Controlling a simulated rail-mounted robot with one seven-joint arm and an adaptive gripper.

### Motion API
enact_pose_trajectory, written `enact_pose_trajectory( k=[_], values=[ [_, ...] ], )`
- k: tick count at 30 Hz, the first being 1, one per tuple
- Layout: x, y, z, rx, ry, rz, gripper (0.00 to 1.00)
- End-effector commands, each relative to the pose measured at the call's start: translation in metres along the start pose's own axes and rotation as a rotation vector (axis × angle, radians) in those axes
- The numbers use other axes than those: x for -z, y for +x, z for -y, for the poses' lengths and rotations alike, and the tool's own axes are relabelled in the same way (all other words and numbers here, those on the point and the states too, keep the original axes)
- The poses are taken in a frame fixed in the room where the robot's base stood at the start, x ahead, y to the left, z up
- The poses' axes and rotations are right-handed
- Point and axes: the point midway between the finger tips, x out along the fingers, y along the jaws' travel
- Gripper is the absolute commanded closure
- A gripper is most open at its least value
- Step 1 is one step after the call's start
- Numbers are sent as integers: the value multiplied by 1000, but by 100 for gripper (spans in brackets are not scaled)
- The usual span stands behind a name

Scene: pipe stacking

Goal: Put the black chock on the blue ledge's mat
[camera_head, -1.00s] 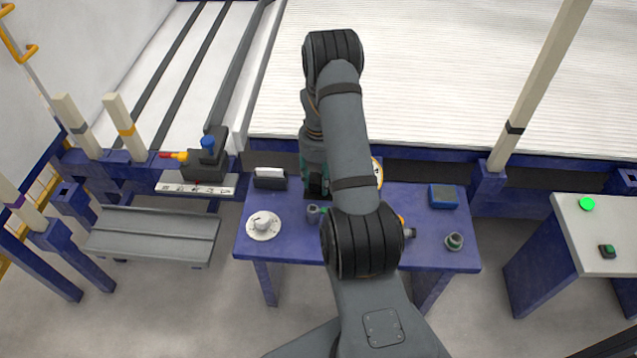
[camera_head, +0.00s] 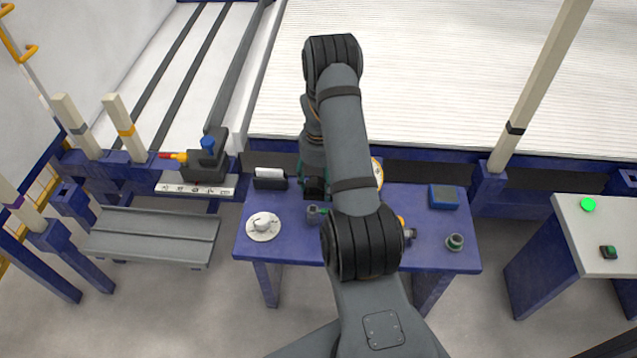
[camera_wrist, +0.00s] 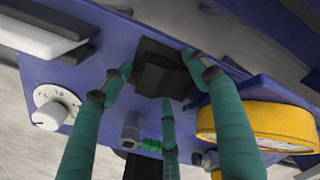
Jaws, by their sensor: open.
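The black chock (camera_wrist: 165,76) is a dark block in the wrist view. It appears to rest on a flat, dark square mat (camera_wrist: 147,46) on the blue ledge (camera_wrist: 85,75). My gripper (camera_wrist: 159,73) is open, with green fingertips spread around the chock: one to the left, one to the right and one below it in the picture. I see no finger clearly closed on the chock. In the head view my arm covers most of the gripper and the middle of the blue ledge (camera_head: 285,245). I cannot make out the chock and mat clearly there.
A white dial (camera_head: 263,226), a grey fitting (camera_head: 316,215), a black holder with a white top (camera_head: 270,178), a blue box (camera_head: 443,196) and a round fitting (camera_head: 455,242) stand on the ledge. A yellow-rimmed gauge (camera_wrist: 258,123) is close to the right finger.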

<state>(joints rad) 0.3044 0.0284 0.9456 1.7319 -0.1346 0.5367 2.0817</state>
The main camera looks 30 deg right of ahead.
Motion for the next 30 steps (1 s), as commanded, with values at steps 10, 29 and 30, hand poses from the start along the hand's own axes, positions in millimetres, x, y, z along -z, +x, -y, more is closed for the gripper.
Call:
enact_pose_trajectory(
  k=[10, 29, 30],
  values=[
    [-1, -36, 1, 4, -1, 3, 40],
    [0, -123, 0, 0, -1, 0, 40],
    [0, -123, 0, 0, -1, 0, 40]
  ],
)
